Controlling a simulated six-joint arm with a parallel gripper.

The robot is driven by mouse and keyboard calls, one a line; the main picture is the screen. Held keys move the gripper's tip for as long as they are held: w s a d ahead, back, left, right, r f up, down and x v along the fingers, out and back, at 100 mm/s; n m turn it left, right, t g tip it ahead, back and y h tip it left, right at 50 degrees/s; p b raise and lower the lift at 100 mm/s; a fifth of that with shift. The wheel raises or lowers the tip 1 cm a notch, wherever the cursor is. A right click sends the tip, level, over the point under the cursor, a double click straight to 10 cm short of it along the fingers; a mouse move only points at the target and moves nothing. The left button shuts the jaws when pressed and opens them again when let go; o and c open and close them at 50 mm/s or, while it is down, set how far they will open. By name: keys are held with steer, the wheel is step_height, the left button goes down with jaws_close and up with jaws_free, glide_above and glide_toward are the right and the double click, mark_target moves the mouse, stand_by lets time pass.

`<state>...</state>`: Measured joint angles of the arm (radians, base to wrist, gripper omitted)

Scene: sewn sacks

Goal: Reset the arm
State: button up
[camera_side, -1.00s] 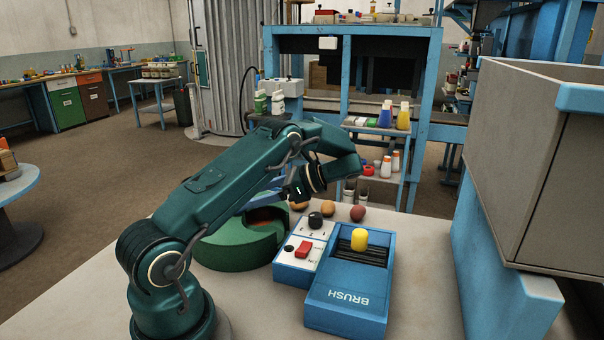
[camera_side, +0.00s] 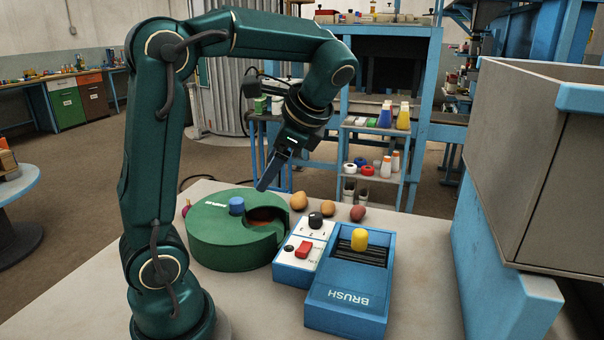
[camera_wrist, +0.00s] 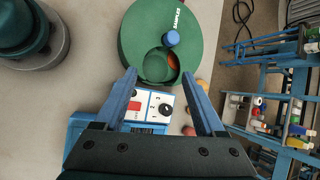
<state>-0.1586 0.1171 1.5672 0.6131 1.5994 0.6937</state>
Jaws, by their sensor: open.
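My gripper (camera_side: 268,183) hangs above the back of the table, pointing down over the green round sampler (camera_side: 225,228). In the wrist view my gripper (camera_wrist: 166,82) shows two blue fingers spread apart with nothing between them. The sampler has a blue knob (camera_side: 236,206) on top and an opening on its right side with something reddish-orange inside. It also shows ahead of the fingers in the wrist view (camera_wrist: 140,35). My gripper appears clear of the sampler and touches nothing that I can see.
Several potato-like lumps (camera_side: 328,208) lie behind. A large grey bin (camera_side: 530,150) stands at right. The table's front right is bare.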

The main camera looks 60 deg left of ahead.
steer(key=s+d+f+n+t+h, duration=0.2)
steer(key=d+n+t+h, duration=0.1)
steer(key=d, duration=0.5)
steer(key=s+d+f+n+t+h, duration=0.2)
steer(key=d+t, duration=0.3)
steer(key=d, duration=0.3)
steer(key=shift+d+f+n+h, duration=0.2)
steer(key=shift+f+n+h, duration=0.1)
steer(key=shift+n+h, duration=0.5)
